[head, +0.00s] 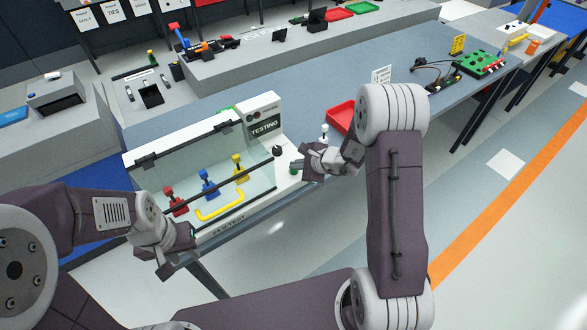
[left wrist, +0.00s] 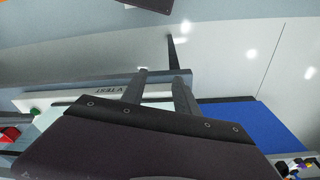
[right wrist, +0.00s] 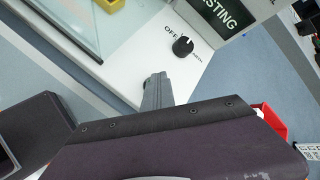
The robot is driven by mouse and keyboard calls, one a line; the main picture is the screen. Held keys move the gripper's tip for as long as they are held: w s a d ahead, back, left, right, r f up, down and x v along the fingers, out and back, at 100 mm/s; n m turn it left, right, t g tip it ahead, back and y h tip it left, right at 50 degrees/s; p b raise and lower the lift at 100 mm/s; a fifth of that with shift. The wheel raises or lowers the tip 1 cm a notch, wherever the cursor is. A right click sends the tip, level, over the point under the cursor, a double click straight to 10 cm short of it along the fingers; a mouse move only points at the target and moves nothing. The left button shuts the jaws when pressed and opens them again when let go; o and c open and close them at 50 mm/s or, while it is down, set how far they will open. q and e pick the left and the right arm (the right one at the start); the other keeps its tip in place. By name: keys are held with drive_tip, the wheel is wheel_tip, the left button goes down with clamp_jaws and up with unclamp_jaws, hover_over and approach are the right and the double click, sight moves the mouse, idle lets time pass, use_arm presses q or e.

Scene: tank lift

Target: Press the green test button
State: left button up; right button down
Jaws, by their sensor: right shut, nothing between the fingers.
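The white test station (head: 291,183) stands on the bench, with a lit TESTING sign (head: 265,124) and a black knob (head: 277,151) marked OFF on one side. A bit of the green button (head: 294,170) shows at the tip of my right gripper (head: 299,166) in the head view; the rest is covered. I cannot tell whether they touch. In the right wrist view the shut fingers (right wrist: 156,80) point at the white panel below the knob (right wrist: 183,46) and hide the button. My left gripper (head: 165,272) is open and empty by the station's front left; its fingers (left wrist: 160,75) are apart.
A clear cover with a yellow handle (head: 222,207) closes over red (head: 174,202), blue (head: 208,184) and yellow (head: 239,170) valves. A red bin (head: 340,115) and a small white-topped fitting (head: 324,131) stand beyond my right gripper.

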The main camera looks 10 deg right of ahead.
sight(296, 172)
wheel_tip(296, 172, up, 6)
drive_tip(key=p, duration=0.4)
drive_tip(key=shift+r, duration=0.15)
drive_tip(key=shift+s, duration=0.1)
idle(0.6)
drive_tip(key=s+a+n+g+b, duration=0.1)
drive_tip(key=s+a+n+g, duration=0.15)
drive_tip(key=s+n, duration=0.35)
drive_tip(key=s+a+n+g+b, duration=0.1)
drive_tip(key=s+a+n+g, duration=0.2)
drive_tip(key=s, duration=0.4)
drive_tip(key=s+d+n+g+h, duration=0.1)
drive_tip(key=s+d+n+h, duration=0.3)
drive_tip(key=s+d+n, duration=0.3)
drive_tip(key=s+n, duration=0.3)
drive_tip(key=n, duration=0.1)
drive_tip(key=shift+s+d+f+h+b, duration=0.2)
drive_tip(key=shift+d+h+b, duration=0.1)
drive_tip(key=shift+b, duration=0.1)
